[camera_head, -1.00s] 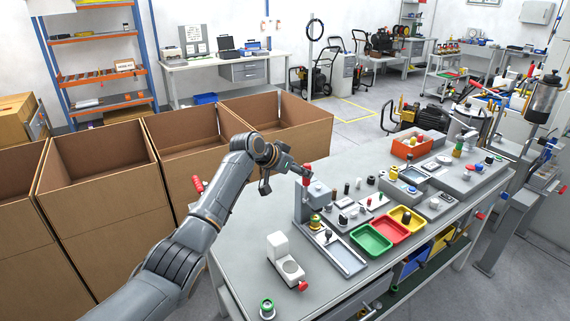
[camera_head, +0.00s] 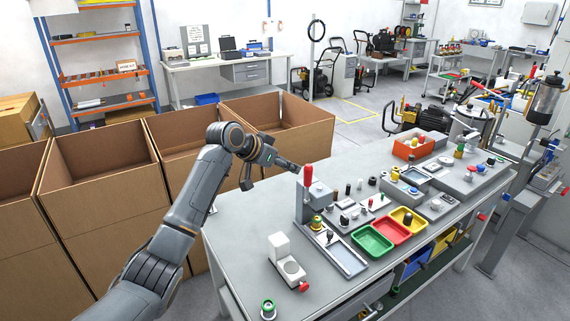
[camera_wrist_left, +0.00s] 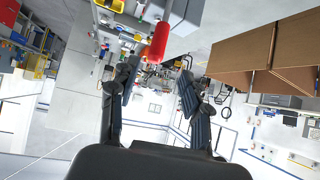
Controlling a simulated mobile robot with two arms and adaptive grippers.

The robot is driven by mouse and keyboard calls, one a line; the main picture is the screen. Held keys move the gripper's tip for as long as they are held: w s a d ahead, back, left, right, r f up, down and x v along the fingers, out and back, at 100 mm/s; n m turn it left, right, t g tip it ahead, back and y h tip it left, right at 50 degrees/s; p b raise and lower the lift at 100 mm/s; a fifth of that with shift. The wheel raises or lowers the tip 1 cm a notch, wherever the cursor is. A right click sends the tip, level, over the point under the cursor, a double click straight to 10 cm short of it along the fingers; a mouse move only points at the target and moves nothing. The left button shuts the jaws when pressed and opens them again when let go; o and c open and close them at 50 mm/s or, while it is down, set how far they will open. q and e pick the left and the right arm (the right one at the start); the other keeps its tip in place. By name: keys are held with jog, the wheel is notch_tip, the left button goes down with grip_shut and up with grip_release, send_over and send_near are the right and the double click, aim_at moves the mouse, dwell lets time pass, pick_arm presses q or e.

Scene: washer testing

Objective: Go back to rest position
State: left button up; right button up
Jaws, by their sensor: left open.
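My left arm comes in from the left in the head view, and its gripper (camera_head: 272,176) is above the left back part of the grey workbench (camera_head: 235,235). The gripper is open and empty. In the left wrist view its two fingers (camera_wrist_left: 160,100) stand apart with nothing held between them. The red-handled press (camera_head: 308,178) stands upright just right of the gripper, apart from it. Its red handle also shows in the left wrist view (camera_wrist_left: 159,42), beyond the fingertips. My right gripper is not in view.
Large open cardboard boxes (camera_head: 95,205) stand left of and behind the bench. The bench holds green (camera_head: 372,241), red (camera_head: 393,230) and yellow (camera_head: 408,218) trays, a white device (camera_head: 280,250) and an orange bin (camera_head: 413,148).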

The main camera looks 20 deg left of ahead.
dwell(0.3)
pick_arm(q)
jog(key=s+d+f+g+y, duration=0.1)
jog(key=s+d+f+g, duration=0.15)
jog(key=s+f, duration=0.85)
jog(key=s+d+f+g+y, duration=0.1)
jog(key=s+d+f, duration=0.3)
jog(key=s+f, duration=0.7)
jog(key=s+a+f+n+g+y, duration=0.1)
jog(key=s+f+n, duration=0.1)
jog(key=s, duration=1.1)
jog(key=s+a+f+n+g+y, duration=0.1)
jog(key=s+y, duration=0.1)
jog(key=s, duration=1.1)
notch_tip(320, 180, down, 27)
jog(key=s+g, duration=0.1)
jog(key=g, duration=0.1)
jog(key=s+a+f, duration=0.2)
jog(key=s+f, duration=1.4)
jog(key=s, duration=0.1)
jog(key=shift+a+g, duration=0.2)
jog(key=shift+g, duration=0.15)
